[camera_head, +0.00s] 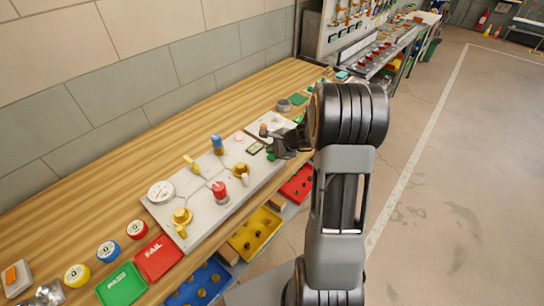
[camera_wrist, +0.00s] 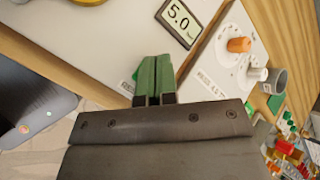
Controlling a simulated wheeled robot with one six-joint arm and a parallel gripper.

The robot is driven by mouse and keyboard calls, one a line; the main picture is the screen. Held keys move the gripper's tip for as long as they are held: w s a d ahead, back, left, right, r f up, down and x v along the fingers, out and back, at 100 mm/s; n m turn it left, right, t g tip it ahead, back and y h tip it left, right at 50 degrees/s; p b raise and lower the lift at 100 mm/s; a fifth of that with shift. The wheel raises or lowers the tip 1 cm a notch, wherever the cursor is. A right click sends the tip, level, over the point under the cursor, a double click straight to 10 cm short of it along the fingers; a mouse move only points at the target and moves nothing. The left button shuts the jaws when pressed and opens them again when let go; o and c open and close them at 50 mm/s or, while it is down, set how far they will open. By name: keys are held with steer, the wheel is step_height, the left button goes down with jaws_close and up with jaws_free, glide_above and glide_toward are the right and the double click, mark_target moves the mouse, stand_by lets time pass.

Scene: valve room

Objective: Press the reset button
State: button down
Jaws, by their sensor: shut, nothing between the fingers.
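My gripper (camera_wrist: 153,62) is shut and empty, its two green fingertips side by side over the white valve panel (camera_wrist: 80,45) in the wrist view. A partly covered label beginning "RESE" shows right beside the fingertips. I cannot tell whether the tips touch anything. In the head view my gripper (camera_head: 271,152) is at the panel's right end, near the small display (camera_head: 255,148). In the wrist view this display (camera_wrist: 179,19) reads 5.0.
The panel carries a gauge (camera_head: 161,192), a red valve (camera_head: 220,192), a blue-topped valve (camera_head: 217,144) and yellow valves. A second white board (camera_wrist: 235,55) with an orange knob (camera_wrist: 239,45) adjoins it. Coloured bins sit below the bench's front edge; open floor lies right.

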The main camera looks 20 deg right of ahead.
mark_target(272, 157)
steer(key=shift+f+b, duration=0.25)
steer(key=shift+b, duration=0.05)
steer(key=shift+f, duration=0.2)
steer(key=shift+f+b, duration=0.45)
steer(key=shift+b, duration=0.35)
stand_by(0.5)
steer(key=shift+r, duration=0.1)
steer(key=shift+r+p, duration=0.65)
steer(key=shift+r, duration=0.2)
steer(key=shift+r, duration=0.1)
steer(key=shift+r+p, duration=1.85)
steer(key=shift+r, duration=0.55)
